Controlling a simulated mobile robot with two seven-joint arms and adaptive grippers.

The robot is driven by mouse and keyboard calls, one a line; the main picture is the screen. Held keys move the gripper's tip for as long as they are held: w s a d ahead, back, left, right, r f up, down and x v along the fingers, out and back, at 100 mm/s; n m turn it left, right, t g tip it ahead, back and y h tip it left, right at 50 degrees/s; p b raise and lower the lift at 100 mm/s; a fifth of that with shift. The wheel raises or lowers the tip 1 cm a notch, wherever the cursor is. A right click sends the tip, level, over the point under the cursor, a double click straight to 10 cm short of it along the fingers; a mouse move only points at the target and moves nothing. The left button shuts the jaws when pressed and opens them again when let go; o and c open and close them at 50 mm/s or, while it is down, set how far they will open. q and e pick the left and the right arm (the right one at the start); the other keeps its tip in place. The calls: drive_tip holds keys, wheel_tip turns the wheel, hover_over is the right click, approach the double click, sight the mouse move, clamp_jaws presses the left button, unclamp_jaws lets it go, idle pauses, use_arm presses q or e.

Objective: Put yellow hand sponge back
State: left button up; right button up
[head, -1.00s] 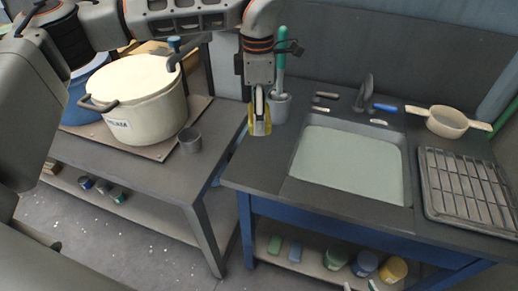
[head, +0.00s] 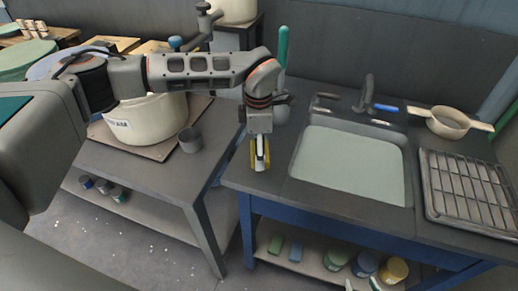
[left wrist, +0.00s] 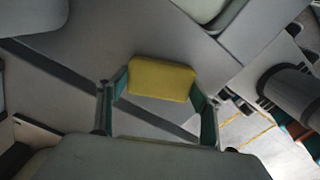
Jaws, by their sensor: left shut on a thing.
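My left gripper (head: 260,163) comes in from the left in the head view and points down over the left end of the sink counter (head: 262,184). It is shut on the yellow hand sponge (left wrist: 162,80), which lies between its two fingers in the left wrist view. In the head view only thin yellow edges of the sponge show beside the fingers. I cannot tell whether the sponge touches the counter. Two small pale tips at the bottom edge of the head view may be my right gripper (head: 361,285); its jaws are not clear.
A grey holder (head: 282,112) with a green-handled brush (head: 283,45) stands just behind my left gripper. The sink (head: 350,165) and faucet (head: 366,92) are to the right, with a strainer (head: 448,122) and rack (head: 468,187) beyond. A metal cup (head: 190,140) and pot (head: 150,120) stand on the left table.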

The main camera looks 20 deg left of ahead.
use_arm(q)
drive_tip(key=o, duration=0.9)
drive_tip(key=shift+f, duration=0.1)
wheel_tip(320, 180, up, 12)
drive_tip(key=shift+r, duration=0.2)
idle(0.4)
